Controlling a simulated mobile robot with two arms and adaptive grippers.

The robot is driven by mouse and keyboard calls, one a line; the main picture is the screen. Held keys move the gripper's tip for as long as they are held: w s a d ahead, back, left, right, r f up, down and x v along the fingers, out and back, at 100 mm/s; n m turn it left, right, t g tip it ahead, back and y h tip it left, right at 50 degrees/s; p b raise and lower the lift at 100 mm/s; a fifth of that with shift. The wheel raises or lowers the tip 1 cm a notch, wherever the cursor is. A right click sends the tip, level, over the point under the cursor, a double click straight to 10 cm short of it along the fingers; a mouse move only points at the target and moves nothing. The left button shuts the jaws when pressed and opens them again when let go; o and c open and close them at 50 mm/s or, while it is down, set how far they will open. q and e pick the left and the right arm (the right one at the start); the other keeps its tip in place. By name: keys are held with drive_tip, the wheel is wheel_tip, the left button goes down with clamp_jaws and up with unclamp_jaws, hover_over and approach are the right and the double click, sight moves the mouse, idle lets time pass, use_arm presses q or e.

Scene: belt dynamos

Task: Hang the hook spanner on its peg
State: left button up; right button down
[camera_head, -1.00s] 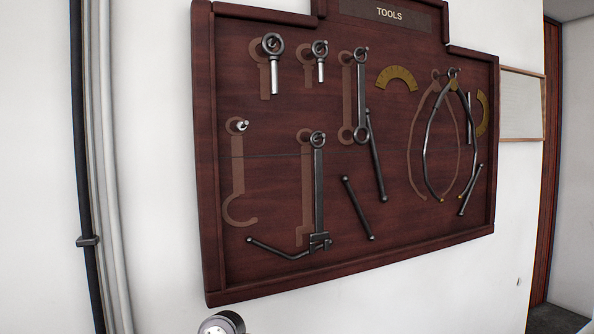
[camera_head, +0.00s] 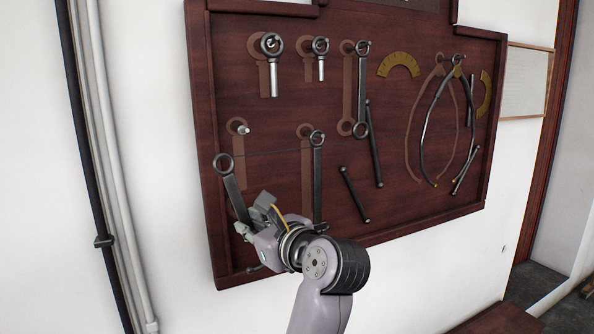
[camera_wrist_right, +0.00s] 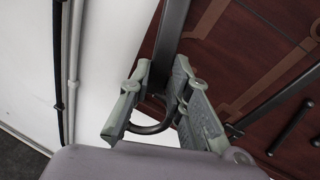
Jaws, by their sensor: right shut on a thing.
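The hook spanner (camera_head: 236,197) is dark metal with a ring at its top end, tilted with the ring up and to the left. My right gripper (camera_head: 254,213) is shut on its lower part in front of the board. The wrist view shows the spanner's shaft (camera_wrist_right: 171,40) and its curved hook between the fingers of the right gripper (camera_wrist_right: 160,88). The bare peg (camera_head: 243,130) sticks out at the top of a hook-shaped painted outline. The spanner's ring is below and left of this peg, apart from it. The gripper hides much of the outline. My left gripper is out of view.
The dark red tool board (camera_head: 405,205) has a raised frame. Just right of the held spanner hangs another long tool (camera_head: 318,180), partly behind my arm. Ring tools, calipers (camera_head: 428,125) and loose-looking rods fill the rest. Pipes (camera_head: 112,190) run down the wall at left.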

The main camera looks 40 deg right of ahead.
drive_tip(key=s+d+r+m+t+h+p, duration=0.1)
drive_tip(key=s+d+r+m+h+p, duration=0.1)
drive_tip(key=d+r+m+h+p, duration=0.3)
use_arm(q)
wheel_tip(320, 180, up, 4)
drive_tip(key=b, duration=0.2)
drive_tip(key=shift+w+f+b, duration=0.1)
drive_tip(key=shift+b, duration=0.2)
use_arm(e)
drive_tip(key=w+d+n+y, duration=0.1)
drive_tip(key=w+d+n, duration=0.1)
drive_tip(key=w, duration=0.8)
drive_tip(key=shift+d+f, duration=0.45)
drive_tip(key=shift+s, duration=0.1)
drive_tip(key=c, duration=1.4)
unclamp_jaws()
drive_tip(key=shift+d, duration=0.1)
